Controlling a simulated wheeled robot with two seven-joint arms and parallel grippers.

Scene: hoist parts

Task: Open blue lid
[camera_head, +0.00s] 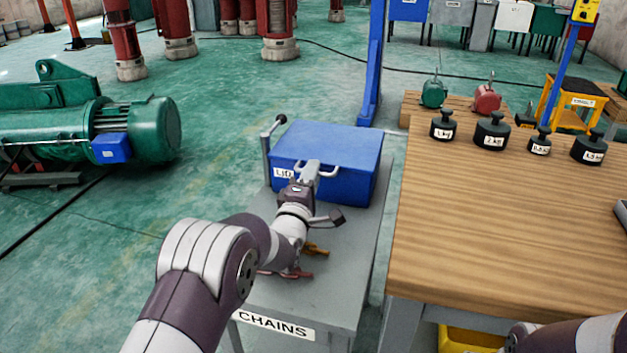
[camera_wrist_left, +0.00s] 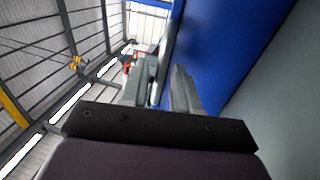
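The blue box stands on a grey stand, and its flat blue lid (camera_head: 335,142) is closed on top. A "LID" label (camera_head: 284,172) is on the front at left. A pale handle (camera_head: 330,172) sticks out from the front. My left gripper (camera_head: 312,168) is at this handle, its fingers overlapping the handle's left part. In the left wrist view, the two fingers (camera_wrist_left: 168,90) show a narrow gap beside the blue surface (camera_wrist_left: 222,50). Whether they grip the handle is unclear. My right gripper is out of view; only part of that arm shows at lower right.
A grey lever with a black knob (camera_head: 281,119) stands at the box's left. Reddish and orange hooks (camera_head: 316,249) lie on the grey "CHAINS" stand (camera_head: 340,285) under my left arm. A wooden table (camera_head: 500,215) with several black weights (camera_head: 491,134) is at right.

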